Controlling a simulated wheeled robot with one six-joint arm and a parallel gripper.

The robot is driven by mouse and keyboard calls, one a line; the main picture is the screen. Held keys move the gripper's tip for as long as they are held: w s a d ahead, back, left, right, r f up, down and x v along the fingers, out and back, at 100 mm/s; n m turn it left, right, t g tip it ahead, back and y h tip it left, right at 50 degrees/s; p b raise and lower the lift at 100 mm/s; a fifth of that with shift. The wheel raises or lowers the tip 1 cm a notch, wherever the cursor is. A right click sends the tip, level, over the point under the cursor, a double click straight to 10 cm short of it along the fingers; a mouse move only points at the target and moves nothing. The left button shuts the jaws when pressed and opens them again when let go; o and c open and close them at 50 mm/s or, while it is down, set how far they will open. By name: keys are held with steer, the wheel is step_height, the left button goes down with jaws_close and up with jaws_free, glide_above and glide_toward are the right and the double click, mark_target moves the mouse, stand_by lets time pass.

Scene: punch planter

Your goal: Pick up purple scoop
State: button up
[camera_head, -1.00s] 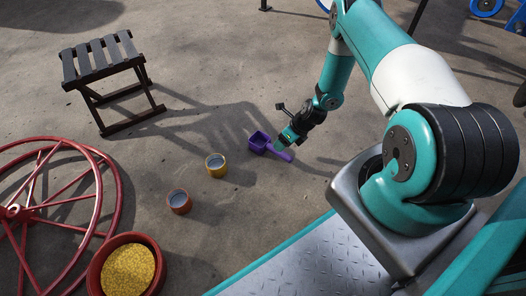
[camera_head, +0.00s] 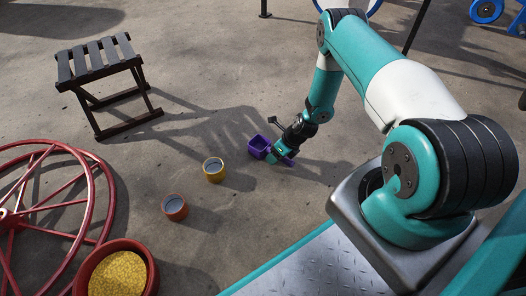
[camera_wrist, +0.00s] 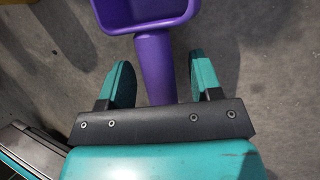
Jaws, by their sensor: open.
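The purple scoop (camera_head: 260,147) lies on the concrete ground near the middle of the head view. Its square bowl points up and left, and its handle runs toward my gripper. My gripper (camera_head: 276,157) is low at the scoop, partly hiding the handle in the head view. In the wrist view, the scoop's bowl (camera_wrist: 146,12) is at the top edge, cut off. Its handle passes between the two teal fingers of my gripper (camera_wrist: 161,82). The fingers are open, with a visible gap on each side of the handle.
A yellow cup (camera_head: 213,171) and an orange cup (camera_head: 175,208) stand left of the scoop. A red pot of yellow grains (camera_head: 150,270) is at bottom left, beside a red wheel (camera_head: 103,190). A dark slatted stool (camera_head: 103,78) stands behind. Ground around the scoop is clear.

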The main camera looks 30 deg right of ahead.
steer(key=shift+f, duration=0.2)
stand_by(0.4)
jaws_close()
steer(key=shift+r, duration=0.1)
